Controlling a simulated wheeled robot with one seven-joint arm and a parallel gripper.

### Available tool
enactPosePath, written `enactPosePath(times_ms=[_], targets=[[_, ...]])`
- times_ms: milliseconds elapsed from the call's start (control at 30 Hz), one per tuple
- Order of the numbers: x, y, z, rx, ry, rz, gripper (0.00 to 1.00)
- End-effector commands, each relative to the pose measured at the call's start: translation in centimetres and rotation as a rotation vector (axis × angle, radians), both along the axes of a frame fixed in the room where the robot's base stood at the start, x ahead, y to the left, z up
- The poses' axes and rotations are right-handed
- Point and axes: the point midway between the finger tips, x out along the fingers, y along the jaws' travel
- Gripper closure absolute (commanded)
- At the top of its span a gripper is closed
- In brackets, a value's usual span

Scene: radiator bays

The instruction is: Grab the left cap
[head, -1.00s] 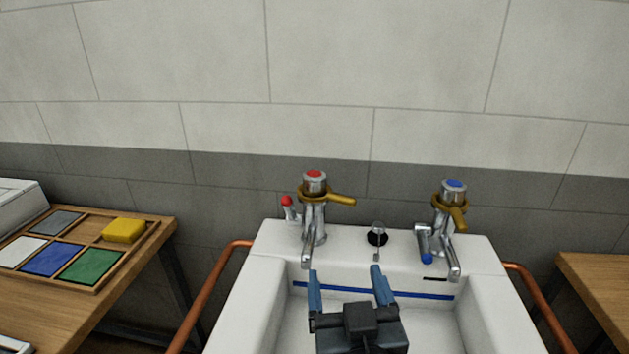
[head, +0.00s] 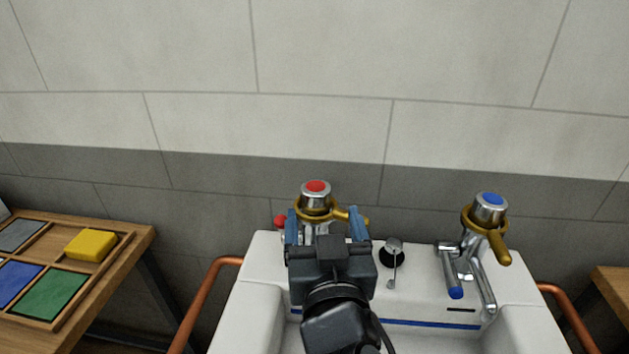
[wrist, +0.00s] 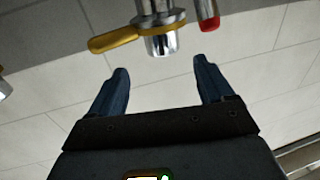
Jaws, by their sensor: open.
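The left cap (head: 316,194) is a round chrome top with a red disc on the left tap. A brass ring with a lever (head: 345,214) circles the tap just below it. My gripper (head: 322,212) is open in front of this tap, its two blue fingers apart. In the wrist view, the chrome cap (wrist: 160,45) lies ahead of the gap between the fingertips (wrist: 160,67), roughly centred, and nothing is held. My gripper hides much of the left tap's body in the head view.
The right tap has a blue-topped cap (head: 489,201) and its own brass lever (head: 498,247). A small red-tipped side handle (wrist: 209,14) is beside the left tap. The white sink (head: 258,270) is below, with copper rails at its sides. A wooden tray with a yellow block (head: 90,245) is left.

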Motion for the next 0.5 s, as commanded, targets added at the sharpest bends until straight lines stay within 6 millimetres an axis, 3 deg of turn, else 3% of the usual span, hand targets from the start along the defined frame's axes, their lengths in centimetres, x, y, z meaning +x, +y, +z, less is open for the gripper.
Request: enactPosePath(times_ms=[500], targets=[[6.1, 1.5, 0.1, 0.001, 0.000, -0.001, 0.19]])
